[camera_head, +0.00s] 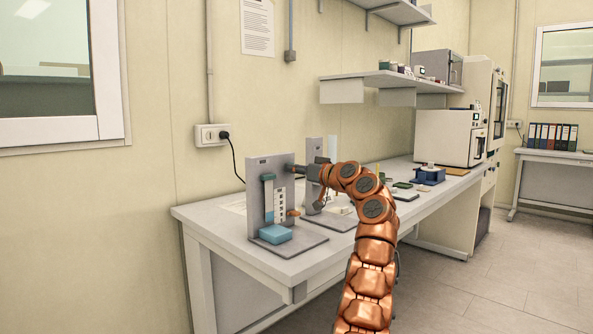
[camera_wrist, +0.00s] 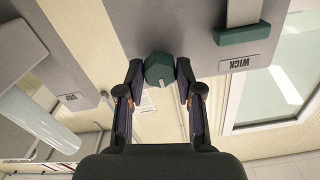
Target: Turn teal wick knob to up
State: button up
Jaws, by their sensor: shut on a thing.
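The teal wick knob (camera_wrist: 158,69) sits at the edge of the grey panel in the wrist view, between the two fingers of my gripper (camera_wrist: 159,75). The fingers are shut on its sides. The WICK label (camera_wrist: 245,64) is on the panel to the right of the knob. In the head view my gripper (camera_head: 298,169) reaches the upper right of the upright grey panel (camera_head: 256,170); the knob is hidden there.
A teal-topped strip (camera_head: 268,190) stands on the panel, with a light blue block (camera_head: 275,234) at its foot. A second grey panel (camera_head: 314,150) stands just behind; a white cylinder (camera_wrist: 38,122) shows beside it in the wrist view. The bench (camera_head: 225,227) is clear at its front left.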

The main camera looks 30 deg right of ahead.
dwell(0.4)
jog(key=o, duration=1.2)
jog(key=shift+c, duration=0.2)
jog(key=v, duration=1.2)
